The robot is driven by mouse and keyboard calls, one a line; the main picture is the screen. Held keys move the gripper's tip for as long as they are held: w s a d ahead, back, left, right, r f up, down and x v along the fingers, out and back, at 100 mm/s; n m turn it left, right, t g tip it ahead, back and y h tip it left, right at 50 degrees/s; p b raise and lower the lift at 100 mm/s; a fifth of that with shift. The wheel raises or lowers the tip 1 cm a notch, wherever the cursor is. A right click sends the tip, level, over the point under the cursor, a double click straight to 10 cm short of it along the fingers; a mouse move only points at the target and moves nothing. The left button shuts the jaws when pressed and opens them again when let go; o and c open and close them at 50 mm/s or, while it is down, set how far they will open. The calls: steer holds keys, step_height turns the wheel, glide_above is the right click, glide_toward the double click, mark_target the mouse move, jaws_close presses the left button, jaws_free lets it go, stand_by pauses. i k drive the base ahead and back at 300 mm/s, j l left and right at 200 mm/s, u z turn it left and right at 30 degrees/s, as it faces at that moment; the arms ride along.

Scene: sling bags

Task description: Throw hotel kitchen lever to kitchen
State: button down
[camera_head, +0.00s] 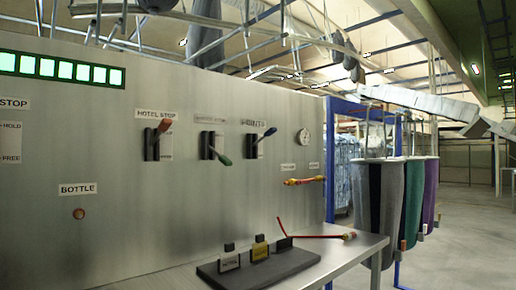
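A grey metal panel (110,225) carries three levers in a row. I cannot tell which lever is the hotel kitchen one. My gripper is not in view.
A table (350,252) juts out below the panel, with a dark rack (220,277) of padlock-like blocks and a thin red rod (325,236). A red-yellow handle (304,181) sticks out of the panel. Grey, green and purple bags (382,205) hang at right. Floor (460,235) is open far right.

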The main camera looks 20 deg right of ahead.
mark_target(271, 131)
steer(key=l+u, duration=0.4)
steer(key=l, duration=1.5)
